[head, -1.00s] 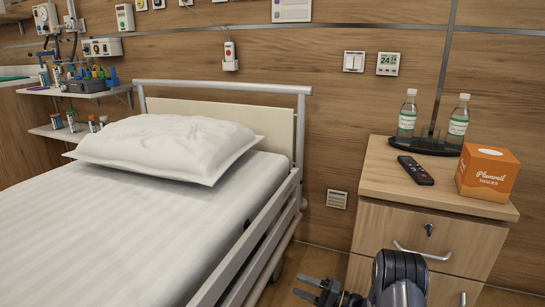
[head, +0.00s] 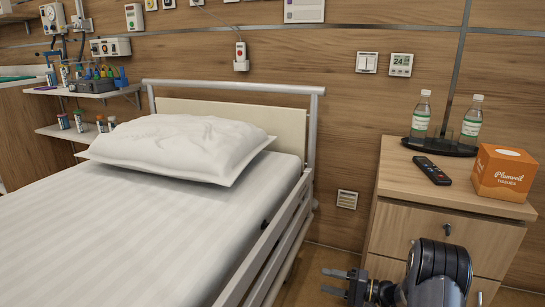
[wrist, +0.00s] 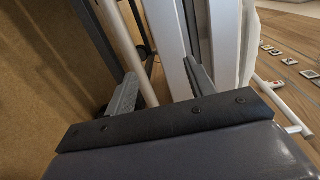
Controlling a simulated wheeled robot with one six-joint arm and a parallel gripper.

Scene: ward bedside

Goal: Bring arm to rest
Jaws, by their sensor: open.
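My gripper (head: 338,281) is low at the bottom of the head view, between the bed's side rail and the bedside cabinet. Its two fingers point left toward the rail. They are apart with nothing between them. In the wrist view my gripper (wrist: 162,85) also shows its two fingers spread and empty, with bed frame parts beyond them. My arm is folded in front of the cabinet's drawers.
The bed (head: 130,235) with a white pillow (head: 185,148) fills the left. The side rail (head: 270,250) is close to my fingers. The cabinet (head: 400,190) holds a remote (head: 432,170), an orange tissue box (head: 503,172) and two bottles on a black tray (head: 425,146).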

